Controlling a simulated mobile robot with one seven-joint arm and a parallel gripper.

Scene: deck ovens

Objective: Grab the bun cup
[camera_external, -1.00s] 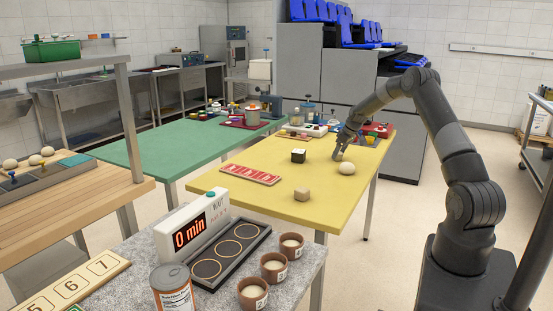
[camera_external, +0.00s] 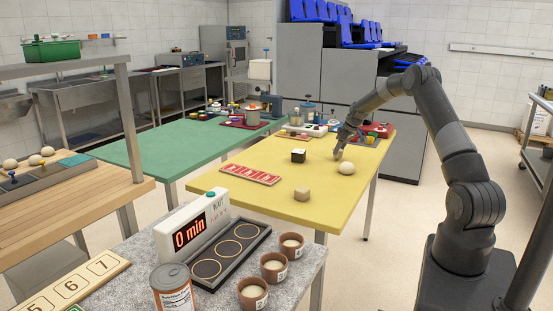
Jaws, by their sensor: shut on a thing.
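Three brown cups with pale buns stand in a row on the grey stone counter at the front: a far one (camera_external: 291,247), a middle one (camera_external: 274,267) and a near one (camera_external: 253,293). Each has a white label. My gripper (camera_external: 338,154) is far from them, low over the far right part of the yellow table (camera_external: 235,206). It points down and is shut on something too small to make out. It is behind a round pale bun (camera_external: 347,168) and right of a dark block with a white top (camera_external: 298,155).
A timer (camera_external: 193,232) reading 0 min, a black three-ring tray (camera_external: 230,255) and a can (camera_external: 172,289) share the stone counter.

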